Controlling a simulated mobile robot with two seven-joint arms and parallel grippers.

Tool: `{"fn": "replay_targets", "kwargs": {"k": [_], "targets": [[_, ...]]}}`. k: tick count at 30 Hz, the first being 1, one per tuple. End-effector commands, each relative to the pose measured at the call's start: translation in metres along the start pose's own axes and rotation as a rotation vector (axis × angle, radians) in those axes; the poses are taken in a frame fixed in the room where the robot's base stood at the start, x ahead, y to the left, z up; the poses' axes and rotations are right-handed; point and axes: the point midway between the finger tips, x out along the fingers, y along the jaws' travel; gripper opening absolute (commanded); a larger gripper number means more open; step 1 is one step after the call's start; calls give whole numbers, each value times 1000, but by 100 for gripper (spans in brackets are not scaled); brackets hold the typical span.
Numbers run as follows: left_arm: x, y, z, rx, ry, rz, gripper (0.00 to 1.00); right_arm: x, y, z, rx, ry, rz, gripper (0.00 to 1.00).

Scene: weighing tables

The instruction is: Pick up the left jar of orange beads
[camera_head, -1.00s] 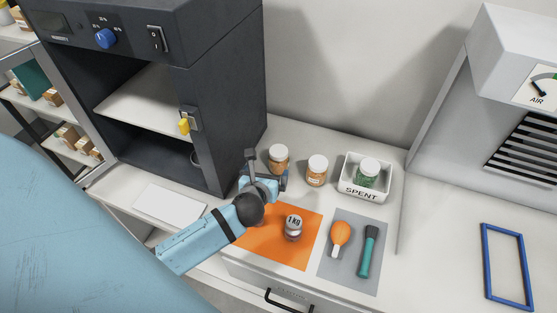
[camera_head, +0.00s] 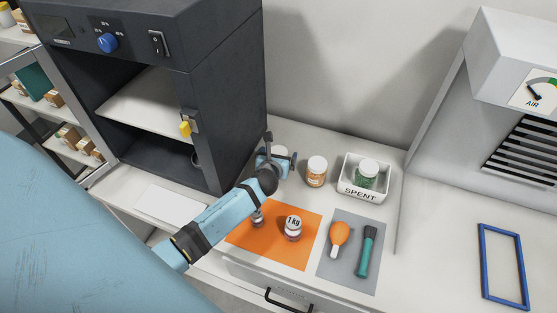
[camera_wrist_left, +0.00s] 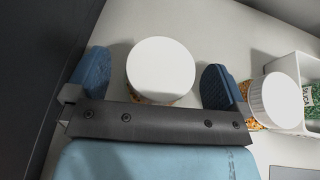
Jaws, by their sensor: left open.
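My right gripper is not in view.
A white bin marked SPENT (camera_head: 358,194) holds a jar of green beads (camera_head: 367,174). A 1 kg weight (camera_head: 293,229) and a smaller weight stand on the orange mat (camera_head: 268,251).

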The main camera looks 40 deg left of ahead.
Motion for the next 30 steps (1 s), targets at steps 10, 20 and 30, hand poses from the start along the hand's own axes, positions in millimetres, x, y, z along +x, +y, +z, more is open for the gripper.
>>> {"fn": "replay_targets", "kwargs": {"k": [10, 20, 30], "targets": [[9, 0, 0, -1, 0, 0, 98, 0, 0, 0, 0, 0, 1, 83], [8, 0, 0, -1, -1, 0, 39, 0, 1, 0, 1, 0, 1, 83], [4, 0, 12, 0, -4, -1, 39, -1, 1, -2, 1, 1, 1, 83]]}}
